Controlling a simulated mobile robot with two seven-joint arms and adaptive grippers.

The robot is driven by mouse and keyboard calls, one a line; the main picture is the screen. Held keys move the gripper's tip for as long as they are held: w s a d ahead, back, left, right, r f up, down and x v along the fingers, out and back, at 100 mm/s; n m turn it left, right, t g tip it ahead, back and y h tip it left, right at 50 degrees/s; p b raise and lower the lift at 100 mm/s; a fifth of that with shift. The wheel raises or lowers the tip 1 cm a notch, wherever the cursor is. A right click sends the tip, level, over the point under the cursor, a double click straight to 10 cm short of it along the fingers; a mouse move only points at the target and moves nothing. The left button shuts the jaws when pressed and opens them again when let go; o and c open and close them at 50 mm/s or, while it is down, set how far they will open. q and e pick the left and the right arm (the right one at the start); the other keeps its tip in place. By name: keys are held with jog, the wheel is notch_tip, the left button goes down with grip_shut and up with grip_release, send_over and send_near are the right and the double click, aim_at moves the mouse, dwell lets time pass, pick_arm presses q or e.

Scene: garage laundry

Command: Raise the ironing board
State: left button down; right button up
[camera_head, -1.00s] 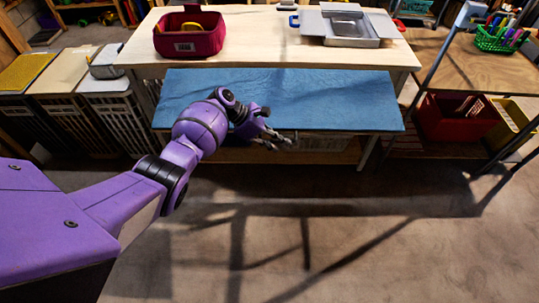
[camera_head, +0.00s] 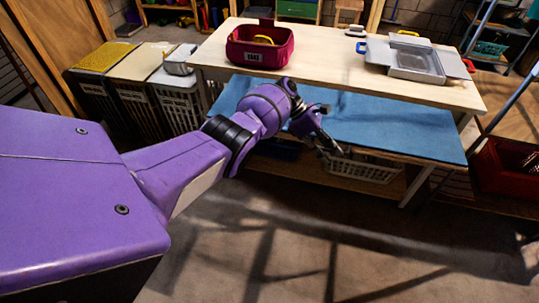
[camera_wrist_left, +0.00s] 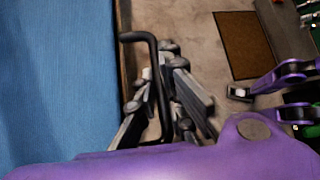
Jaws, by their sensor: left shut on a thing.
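The ironing board (camera_head: 385,120) is a long blue padded top, lying level lower than the pale wooden tabletop. It also fills the left side of the left wrist view (camera_wrist_left: 55,75). A black bent handle (camera_wrist_left: 139,37) sticks out by its edge in the left wrist view. My left gripper (camera_head: 329,146) is at the board's front edge. In the left wrist view its grey fingers (camera_wrist_left: 166,100) are closed around the black handle. My arm hides part of the board's left end. My right gripper does not show clearly.
The wooden table (camera_head: 330,55) stands behind the board, holding a dark red bin (camera_head: 260,50) and a grey metal tray (camera_head: 415,66). A white basket (camera_head: 365,168) sits below the board. Hampers (camera_head: 140,95) stand left. The front floor is clear.

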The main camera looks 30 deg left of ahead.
pick_arm(q)
jog(key=shift+w+r, duration=0.2)
jog(key=shift+r, duration=0.15)
jog(key=c, duration=2.1)
grip_release()
jog(key=shift+s+r, duration=0.1)
jog(key=shift+s, duration=0.05)
jog(key=shift+a, duration=0.1)
jog(key=shift+a+r, duration=0.15)
jog(key=shift+a, duration=0.1)
jog(key=v, duration=1.1)
jog(key=shift+r, duration=0.2)
jog(key=shift+s+f, duration=0.1)
